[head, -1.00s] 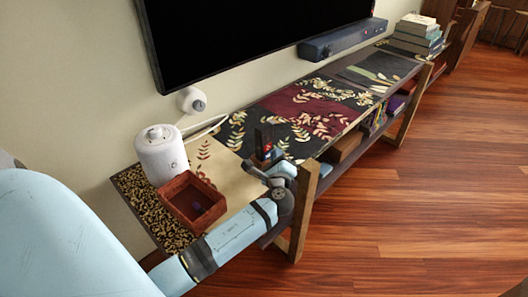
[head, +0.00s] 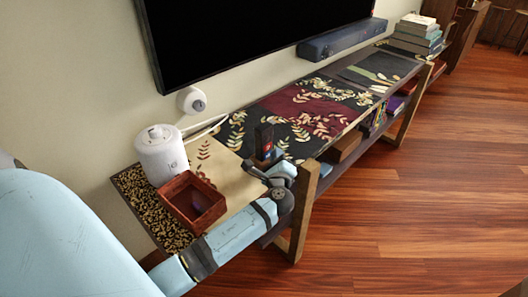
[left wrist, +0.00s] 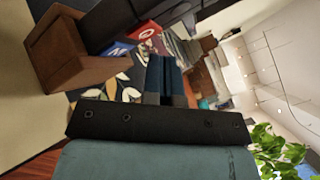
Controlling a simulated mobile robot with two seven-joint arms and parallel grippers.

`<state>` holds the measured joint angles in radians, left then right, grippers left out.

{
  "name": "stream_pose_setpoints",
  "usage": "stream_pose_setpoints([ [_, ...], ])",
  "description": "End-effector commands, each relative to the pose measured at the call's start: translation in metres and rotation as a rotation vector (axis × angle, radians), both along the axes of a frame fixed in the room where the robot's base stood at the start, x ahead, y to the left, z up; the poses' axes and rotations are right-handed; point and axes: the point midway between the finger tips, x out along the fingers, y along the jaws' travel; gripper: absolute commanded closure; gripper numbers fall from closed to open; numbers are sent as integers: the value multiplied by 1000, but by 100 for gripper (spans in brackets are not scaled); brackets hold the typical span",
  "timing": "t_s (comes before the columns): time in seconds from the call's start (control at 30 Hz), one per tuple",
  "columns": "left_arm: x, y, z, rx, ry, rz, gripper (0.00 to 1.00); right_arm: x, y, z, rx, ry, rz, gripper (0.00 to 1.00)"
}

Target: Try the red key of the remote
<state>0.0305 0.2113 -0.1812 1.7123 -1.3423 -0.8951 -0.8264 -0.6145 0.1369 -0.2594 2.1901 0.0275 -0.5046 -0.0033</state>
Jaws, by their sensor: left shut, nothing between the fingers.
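The remote (head: 264,138) is a dark upright block standing in a holder on the long low console, with a small red key (head: 268,149) low on its face. In the left wrist view the remote (left wrist: 118,18) lies sideways in the picture, its red key (left wrist: 144,33) ringed in white beside a blue key (left wrist: 118,48); the brown holder (left wrist: 75,58) is at the left. My left gripper (head: 259,174) is just in front of the remote. Its dark fingers (left wrist: 166,62) are shut and empty, beside the keys in the picture; contact cannot be told. My right gripper is out of view.
A red-brown open box (head: 178,208) and a white canister (head: 160,155) stand left of the gripper. A TV (head: 250,35) and soundbar (head: 342,38) are behind. Books (head: 416,36) are stacked at the far end. The console's patterned middle is clear.

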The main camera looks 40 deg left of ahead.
Motion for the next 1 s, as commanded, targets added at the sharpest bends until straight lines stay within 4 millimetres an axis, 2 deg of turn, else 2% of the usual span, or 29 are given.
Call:
stream_pose_setpoints([
  [1.0,1,9,0,0,0,0,100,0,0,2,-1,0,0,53],
])
